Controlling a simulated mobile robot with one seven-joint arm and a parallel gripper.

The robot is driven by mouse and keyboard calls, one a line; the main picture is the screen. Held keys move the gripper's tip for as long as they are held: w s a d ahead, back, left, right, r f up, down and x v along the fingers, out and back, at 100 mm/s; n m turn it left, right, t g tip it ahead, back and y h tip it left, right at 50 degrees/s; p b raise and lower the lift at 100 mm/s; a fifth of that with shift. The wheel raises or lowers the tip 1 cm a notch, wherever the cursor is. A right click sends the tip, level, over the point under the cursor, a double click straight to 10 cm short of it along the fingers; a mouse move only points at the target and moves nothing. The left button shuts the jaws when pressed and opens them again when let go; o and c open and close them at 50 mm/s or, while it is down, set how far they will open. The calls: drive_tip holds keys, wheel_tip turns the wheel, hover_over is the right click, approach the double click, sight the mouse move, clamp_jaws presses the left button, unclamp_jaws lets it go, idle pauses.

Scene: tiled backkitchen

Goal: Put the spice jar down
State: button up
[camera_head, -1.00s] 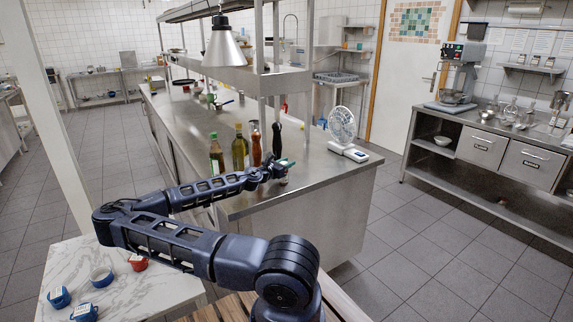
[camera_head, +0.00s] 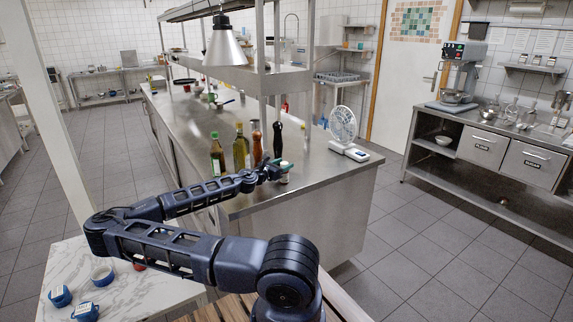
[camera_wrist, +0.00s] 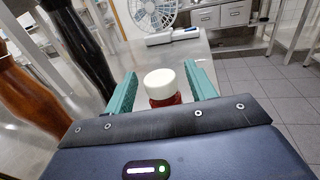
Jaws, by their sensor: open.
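The spice jar (camera_wrist: 161,86), with a white cap and a red body, stands between the two green fingers of my gripper (camera_wrist: 160,92) in the wrist view. The fingers are open, with a gap on each side of the jar. In the head view my gripper (camera_head: 283,167) is low over the near end of the steel counter (camera_head: 315,183). The jar (camera_head: 285,178) shows there as a small pale shape just below the fingers. Its base is hidden in the wrist view.
Oil bottles (camera_head: 240,150), a brown pepper mill (camera_head: 257,145) and a black mill (camera_head: 278,139) stand just left of and behind my gripper. The counter's front edge is close.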

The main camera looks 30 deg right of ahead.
drive_tip(key=v, duration=0.9)
drive_tip(key=shift+s, duration=0.1)
idle(0.4)
